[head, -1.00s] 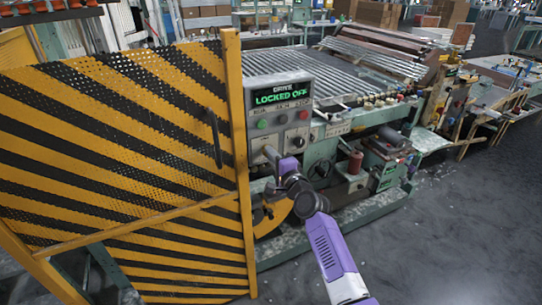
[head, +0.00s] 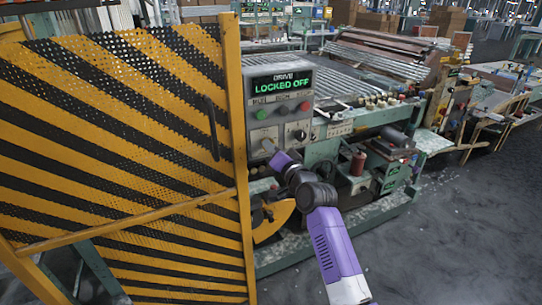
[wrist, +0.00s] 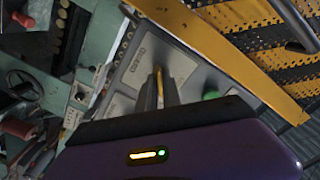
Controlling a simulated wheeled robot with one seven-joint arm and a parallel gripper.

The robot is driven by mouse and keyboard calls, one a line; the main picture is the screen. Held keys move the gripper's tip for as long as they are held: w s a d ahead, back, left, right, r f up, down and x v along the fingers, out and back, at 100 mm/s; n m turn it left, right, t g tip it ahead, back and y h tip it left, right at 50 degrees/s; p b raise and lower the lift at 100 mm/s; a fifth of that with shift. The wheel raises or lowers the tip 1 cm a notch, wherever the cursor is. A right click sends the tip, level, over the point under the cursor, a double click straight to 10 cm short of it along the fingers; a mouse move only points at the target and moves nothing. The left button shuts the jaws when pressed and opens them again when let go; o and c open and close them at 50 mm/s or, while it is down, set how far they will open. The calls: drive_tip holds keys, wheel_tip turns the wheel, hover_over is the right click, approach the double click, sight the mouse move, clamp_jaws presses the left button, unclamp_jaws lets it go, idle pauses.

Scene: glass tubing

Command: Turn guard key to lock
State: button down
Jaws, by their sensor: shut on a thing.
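The grey drive control panel (head: 308,78) stands just right of the striped guard door, and its green display (head: 281,84) reads "LOCKED OFF". My gripper (head: 268,145) is at the lower left of the panel face. In the wrist view the two dark fingers (wrist: 159,92) are shut on a thin yellow piece, which I take as the guard key (wrist: 159,74). Most of the key is hidden between the fingers, so its angle and how deep it sits cannot be told. The panel face (wrist: 190,72) lies right behind the fingertips.
The yellow-and-black mesh guard door (head: 120,130) fills the left, with a dark handle (head: 211,128). Green (head: 261,114) and red (head: 302,106) buttons sit above my gripper. A green machine bed with rollers (head: 335,78) extends right. The floor (head: 430,240) at lower right is clear.

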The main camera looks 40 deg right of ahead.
drive_tip(key=shift+f+n+b, duration=0.2)
drive_tip(key=shift+n+b, duration=3)
drive_tip(key=shift+n, duration=1.2)
drive_tip(key=c, duration=1.5)
unclamp_jaws()
drive_tip(key=shift+r, duration=0.1)
drive_tip(key=shift+s, duration=0.1)
drive_tip(key=v, duration=0.7)
drive_tip(key=shift+s+a+r+b, duration=0.1)
drive_tip(key=shift+s+b, duration=0.2)
